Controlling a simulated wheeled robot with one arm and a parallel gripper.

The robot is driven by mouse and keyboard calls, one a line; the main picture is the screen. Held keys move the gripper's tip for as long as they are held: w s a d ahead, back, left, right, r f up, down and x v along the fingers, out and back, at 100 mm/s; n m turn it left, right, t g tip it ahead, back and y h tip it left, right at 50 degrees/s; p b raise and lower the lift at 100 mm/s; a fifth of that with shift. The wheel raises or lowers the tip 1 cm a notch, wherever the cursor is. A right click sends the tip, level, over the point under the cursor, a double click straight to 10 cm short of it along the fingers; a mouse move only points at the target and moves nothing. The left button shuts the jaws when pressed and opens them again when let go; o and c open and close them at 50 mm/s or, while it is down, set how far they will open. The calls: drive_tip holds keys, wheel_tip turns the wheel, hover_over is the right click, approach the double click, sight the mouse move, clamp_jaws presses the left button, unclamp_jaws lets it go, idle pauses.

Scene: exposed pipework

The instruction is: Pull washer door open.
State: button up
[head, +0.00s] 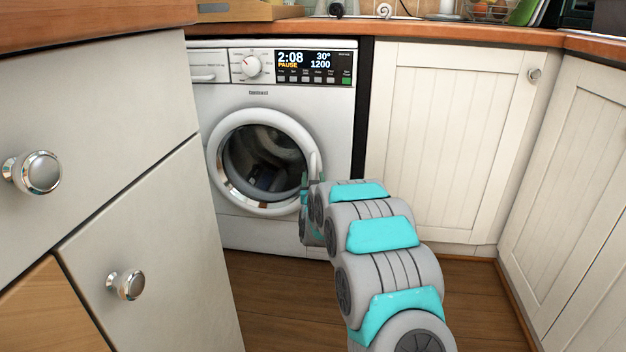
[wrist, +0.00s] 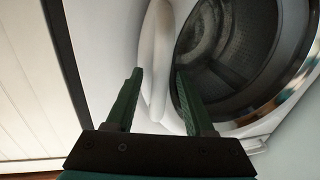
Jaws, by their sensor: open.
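The white washer (head: 205,120) stands under the counter in the head view. Its round door (head: 222,182), with a chrome ring and dark glass, looks shut; the wrist view also shows it on the right (wrist: 235,60). A white curved door handle (wrist: 156,60) shows at the door's right edge in the head view (head: 315,163). My gripper (wrist: 158,72) is open, its two green fingers spread on either side of the handle in the wrist view, with no visible grip on it. In the head view my arm mostly hides my gripper.
Grey-white drawers with round knobs (head: 32,173) stand close on the left. White cabinets (head: 450,140) stand right of the washer and along the right side. Wooden floor (head: 275,300) lies open in front of the washer, with my arm over it.

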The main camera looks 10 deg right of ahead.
drive_tip(key=shift+c, duration=0.2)
clamp_jaws()
drive_tip(key=shift+r, duration=0.1)
idle(1.0)
